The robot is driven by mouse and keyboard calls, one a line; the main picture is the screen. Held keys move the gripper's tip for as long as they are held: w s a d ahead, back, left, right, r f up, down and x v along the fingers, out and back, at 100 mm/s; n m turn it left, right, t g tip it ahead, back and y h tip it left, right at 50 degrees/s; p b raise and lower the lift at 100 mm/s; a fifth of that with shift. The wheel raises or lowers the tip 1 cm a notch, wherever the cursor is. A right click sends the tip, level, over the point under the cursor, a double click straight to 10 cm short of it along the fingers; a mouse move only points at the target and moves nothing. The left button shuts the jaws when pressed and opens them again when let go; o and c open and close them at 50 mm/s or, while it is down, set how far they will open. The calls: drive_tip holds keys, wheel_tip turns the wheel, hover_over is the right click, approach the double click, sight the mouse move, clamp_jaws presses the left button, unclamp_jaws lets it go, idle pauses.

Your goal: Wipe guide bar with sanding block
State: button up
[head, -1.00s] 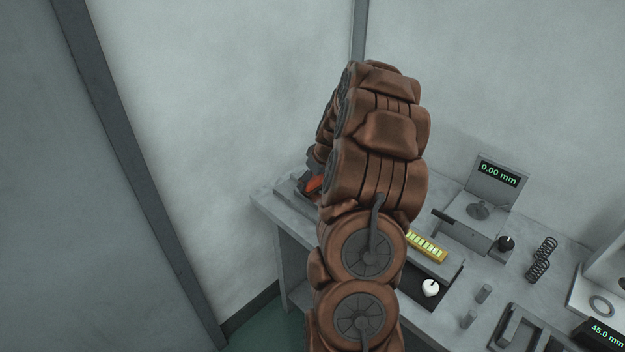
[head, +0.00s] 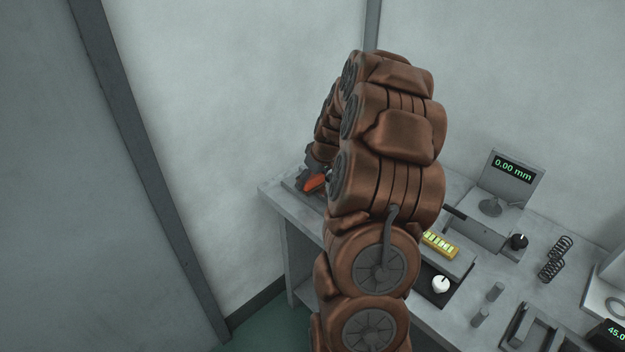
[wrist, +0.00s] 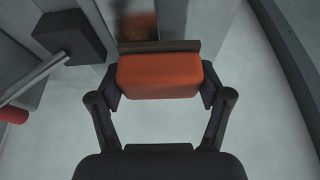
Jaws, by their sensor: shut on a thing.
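My gripper (wrist: 160,88) is shut on the orange sanding block (wrist: 158,76), with one finger at each end of it. A thin brown layer shows along the block's far edge. Just beyond it is a smooth grey metal surface (wrist: 173,20) with an orange-brown reflection, which looks like the guide bar. I cannot tell whether block and bar touch. In the head view the orange block (head: 314,183) shows at the left end of the bench, and my arm hides most of the area around it.
The grey bench (head: 283,201) runs to the lower right. On it are a gauge reading 0.00 mm (head: 513,168), a yellow strip (head: 440,244), a white knob (head: 441,284) and black springs (head: 553,258). In the wrist view a dark block (wrist: 70,35) and a red-ended rod (wrist: 14,114) are at left.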

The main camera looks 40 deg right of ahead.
sight(321, 176)
drive_tip(key=shift+d, duration=0.1)
drive_tip(key=shift+d+f+b, duration=0.15)
drive_tip(key=shift+d+b, duration=0.55)
drive_tip(key=shift+d, duration=0.65)
drive_tip(key=shift+s+d, duration=0.1)
drive_tip(key=shift+d, duration=0.55)
drive_tip(key=shift+c, duration=1.3)
drive_tip(key=shift+s+a+r+b, duration=0.1)
drive_tip(key=shift+s+r+b, duration=0.15)
drive_tip(key=shift+b, duration=0.4)
drive_tip(key=shift+c, duration=0.3)
drive_tip(key=shift+s+a+r, duration=0.1)
drive_tip(key=shift+a+r, duration=0.1)
drive_tip(key=shift+r, duration=0.05)
drive_tip(key=shift+c, duration=0.7)
drive_tip(key=shift+a+f+b, duration=0.35)
drive_tip(key=shift+f+b, duration=0.1)
drive_tip(key=shift+f, duration=0.05)
drive_tip(key=shift+c, duration=0.2)
drive_tip(key=shift+a+r, duration=0.2)
drive_tip(key=shift+a, duration=0.9)
drive_tip(key=shift+a+b, duration=0.2)
drive_tip(key=shift+b, duration=0.1)
drive_tip(key=shift+a+f+b, duration=0.1)
drive_tip(key=shift+f+b, duration=0.1)
drive_tip(key=shift+b, duration=0.15)
